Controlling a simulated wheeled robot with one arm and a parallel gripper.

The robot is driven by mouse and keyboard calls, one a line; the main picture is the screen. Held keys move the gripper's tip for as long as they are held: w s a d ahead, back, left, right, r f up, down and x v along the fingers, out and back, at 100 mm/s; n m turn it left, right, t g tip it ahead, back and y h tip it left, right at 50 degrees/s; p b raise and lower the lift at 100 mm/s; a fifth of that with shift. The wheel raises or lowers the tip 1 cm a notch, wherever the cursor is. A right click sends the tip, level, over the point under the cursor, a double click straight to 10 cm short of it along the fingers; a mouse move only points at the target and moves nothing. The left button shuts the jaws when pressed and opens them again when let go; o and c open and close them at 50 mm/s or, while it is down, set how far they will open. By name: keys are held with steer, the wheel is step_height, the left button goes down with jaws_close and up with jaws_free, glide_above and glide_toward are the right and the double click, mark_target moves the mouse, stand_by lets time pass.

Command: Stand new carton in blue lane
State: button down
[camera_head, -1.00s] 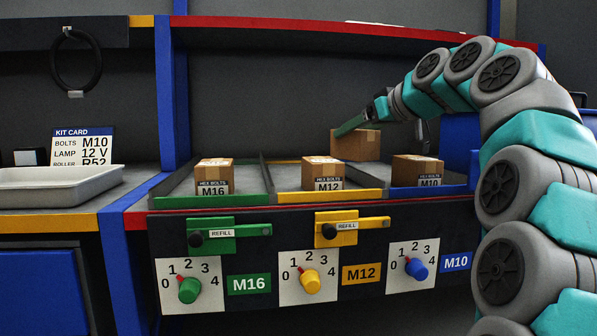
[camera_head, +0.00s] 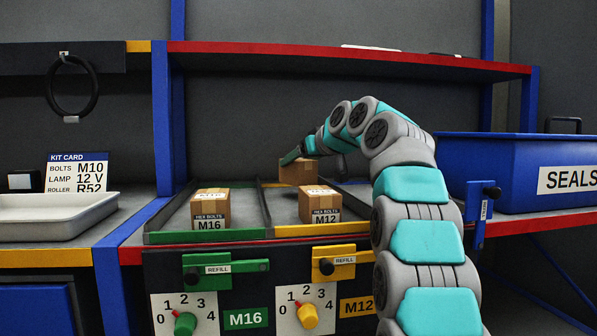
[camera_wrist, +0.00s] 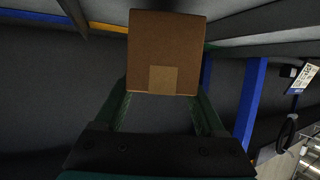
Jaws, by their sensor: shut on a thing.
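My gripper (camera_head: 292,158) is shut on a plain brown carton (camera_head: 298,173) behind the M12 carton in the head view. In the wrist view my gripper (camera_wrist: 162,96) has one finger at each side of this carton (camera_wrist: 167,45). Whether the carton touches the surface below it cannot be told. The blue lane and its M10 label are hidden behind my arm in the head view. The M12 carton (camera_head: 319,206) stands at the front of the yellow lane, and the M16 carton (camera_head: 210,210) stands in the green lane (camera_head: 205,237).
Yellow (camera_head: 333,268) and green (camera_head: 225,270) refill latches and numbered dials are below the lanes. A blue SEALS bin (camera_head: 520,175) stands at the right. A red-edged shelf (camera_head: 350,56) runs overhead. A white tray (camera_head: 55,222) and kit card (camera_head: 77,172) are at the left.

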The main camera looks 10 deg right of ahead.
mark_target(299, 173)
steer(key=shift+f+b, duration=0.45)
steer(key=shift+f, duration=1.2)
steer(key=shift+f, duration=0.15)
jaws_free()
steer(key=shift+r, duration=0.2)
